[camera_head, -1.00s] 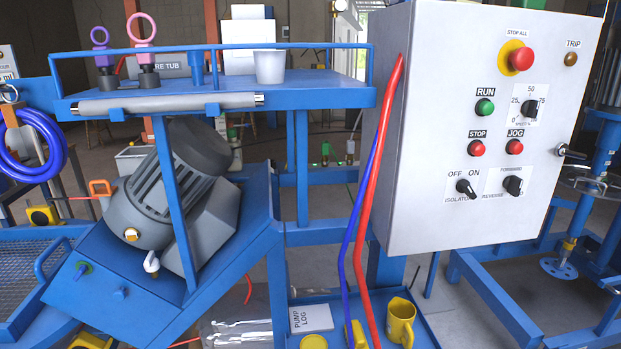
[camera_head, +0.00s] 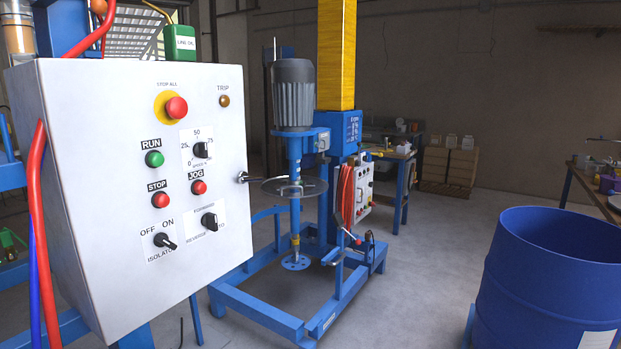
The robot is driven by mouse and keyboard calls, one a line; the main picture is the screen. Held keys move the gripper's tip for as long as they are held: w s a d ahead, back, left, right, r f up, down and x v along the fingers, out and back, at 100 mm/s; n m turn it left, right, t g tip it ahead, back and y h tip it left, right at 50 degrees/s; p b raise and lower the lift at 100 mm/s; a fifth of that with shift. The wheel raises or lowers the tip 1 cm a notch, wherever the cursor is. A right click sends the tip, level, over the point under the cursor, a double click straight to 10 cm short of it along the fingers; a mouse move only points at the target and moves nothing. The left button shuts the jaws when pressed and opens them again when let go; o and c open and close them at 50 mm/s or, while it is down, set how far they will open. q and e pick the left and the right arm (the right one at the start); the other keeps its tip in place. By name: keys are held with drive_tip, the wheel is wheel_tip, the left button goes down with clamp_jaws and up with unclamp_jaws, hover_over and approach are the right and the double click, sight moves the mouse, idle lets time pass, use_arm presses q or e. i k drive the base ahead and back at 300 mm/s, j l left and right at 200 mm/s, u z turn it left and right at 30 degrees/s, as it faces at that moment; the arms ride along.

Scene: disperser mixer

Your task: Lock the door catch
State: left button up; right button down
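The white control cabinet (camera_head: 110,260) stands at the left of the head view, with its door face toward me. A small dark metal catch (camera_head: 243,178) sticks out at the right edge of the door, about half way up. It is too small to tell whether it is locked. The door looks closed against the cabinet. Neither of my grippers is in view.
A blue disperser mixer (camera_head: 295,95) with a round disc guard (camera_head: 294,188) stands right behind the catch. A large blue drum (camera_head: 545,270) is at the lower right. Red and blue hoses hang at the cabinet's left edge. The floor between mixer and drum is clear.

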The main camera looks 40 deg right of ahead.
sight(248, 179)
drive_tip(key=i+l+z, duration=0.1)
drive_tip(key=z, duration=0.7)
